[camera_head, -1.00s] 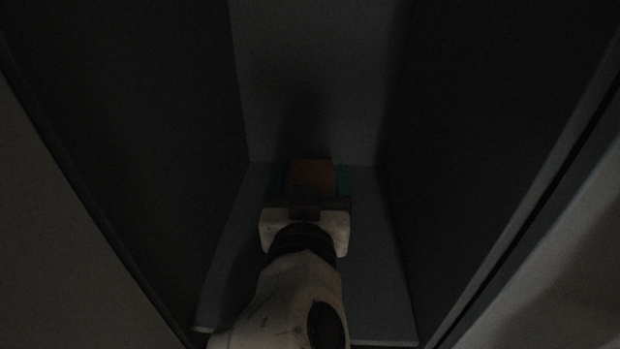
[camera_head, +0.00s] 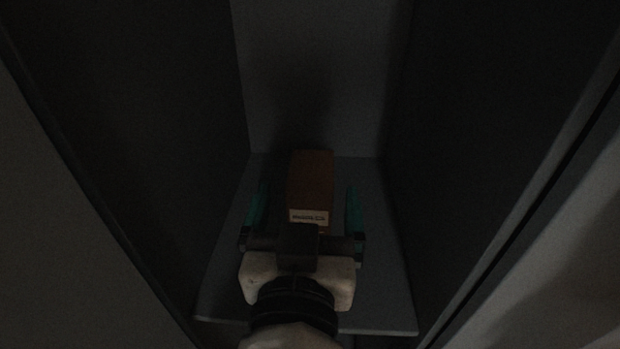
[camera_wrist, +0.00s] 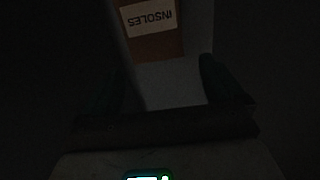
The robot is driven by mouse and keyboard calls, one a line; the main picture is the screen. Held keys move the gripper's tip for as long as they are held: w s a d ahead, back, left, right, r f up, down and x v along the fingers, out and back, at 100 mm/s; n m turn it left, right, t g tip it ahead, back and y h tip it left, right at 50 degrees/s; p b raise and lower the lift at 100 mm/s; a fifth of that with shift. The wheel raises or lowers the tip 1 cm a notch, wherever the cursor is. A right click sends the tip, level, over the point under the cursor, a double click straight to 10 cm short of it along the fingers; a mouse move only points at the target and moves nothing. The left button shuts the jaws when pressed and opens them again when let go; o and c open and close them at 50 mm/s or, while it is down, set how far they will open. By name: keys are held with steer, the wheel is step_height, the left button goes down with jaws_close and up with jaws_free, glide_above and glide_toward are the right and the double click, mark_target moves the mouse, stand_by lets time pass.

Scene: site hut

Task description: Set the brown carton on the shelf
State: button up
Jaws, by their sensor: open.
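The brown carton (camera_head: 312,180) stands on the grey shelf board (camera_head: 385,290), towards the back wall. Its near face has a pale label; in the wrist view the carton (camera_wrist: 158,47) shows the label upside down, reading "INSOLES". My gripper (camera_head: 305,205) is open, with its teal fingers apart on either side of the carton's near end. Gaps show between each finger and the carton. In the wrist view, bare shelf (camera_wrist: 170,85) shows between the carton and my gripper's palm.
Dark side walls (camera_head: 150,120) (camera_head: 470,120) close in the shelf on the left and right. A grey back wall (camera_head: 315,80) stands behind the carton. Free board lies on both sides of my gripper. The place is very dim.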

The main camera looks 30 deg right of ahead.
steer(key=shift+v, duration=2.1)
